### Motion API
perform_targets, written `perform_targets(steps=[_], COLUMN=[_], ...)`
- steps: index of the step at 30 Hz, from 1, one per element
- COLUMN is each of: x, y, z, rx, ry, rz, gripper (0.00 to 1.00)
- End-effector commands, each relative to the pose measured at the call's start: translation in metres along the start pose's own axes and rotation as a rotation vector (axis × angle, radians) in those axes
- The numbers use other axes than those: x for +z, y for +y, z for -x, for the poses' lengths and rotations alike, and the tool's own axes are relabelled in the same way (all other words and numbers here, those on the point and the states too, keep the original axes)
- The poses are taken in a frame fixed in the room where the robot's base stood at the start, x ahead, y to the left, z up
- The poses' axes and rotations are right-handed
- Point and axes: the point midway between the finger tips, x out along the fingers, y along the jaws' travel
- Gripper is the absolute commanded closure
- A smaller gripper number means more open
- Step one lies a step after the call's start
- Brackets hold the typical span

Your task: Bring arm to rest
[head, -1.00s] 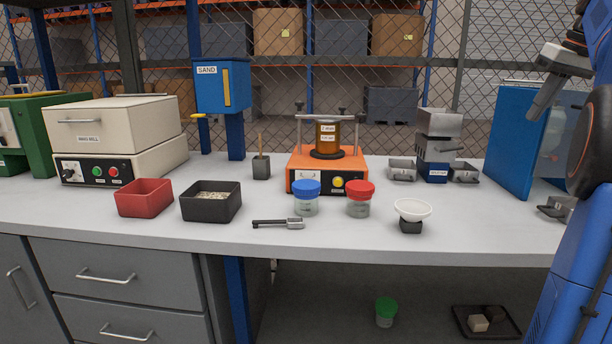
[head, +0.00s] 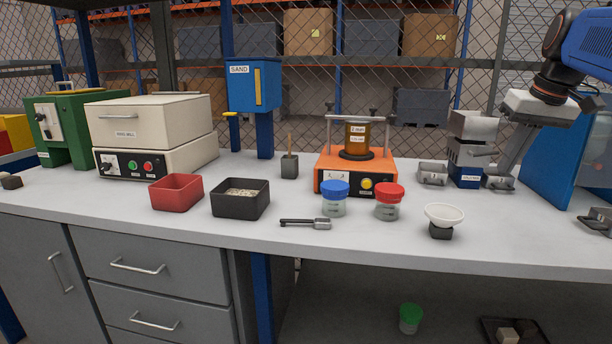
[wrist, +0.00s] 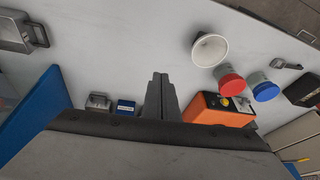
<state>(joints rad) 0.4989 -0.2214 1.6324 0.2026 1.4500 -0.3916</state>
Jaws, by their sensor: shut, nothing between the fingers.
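My gripper (head: 504,172) hangs from the blue arm at the right of the head view, fingers pointing down and slightly left.
The bench (head: 330,240) holds an orange shaker (head: 330,178), blue-lidded jar (head: 335,205), red-lidded jar (head: 388,205), white dish (head: 444,215), scoop (head: 300,223), black tray (head: 240,205) and red tray (head: 176,195). A blue panel (head: 548,165) stands right of my gripper.

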Motion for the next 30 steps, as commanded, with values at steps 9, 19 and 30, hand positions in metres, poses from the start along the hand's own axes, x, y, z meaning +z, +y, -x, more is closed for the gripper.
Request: perform_targets(steps=[9,19,30], x=[0.086,0.188,0.292], y=[-0.069,-0.113,-0.133], z=[-0.055,-0.122,-0.197], rx=[0.022,0.038,0.041], ry=[0.009,0.031,0.065], rz=[0.024,0.06,0.107], gripper=[1.0,1.0,1.0])
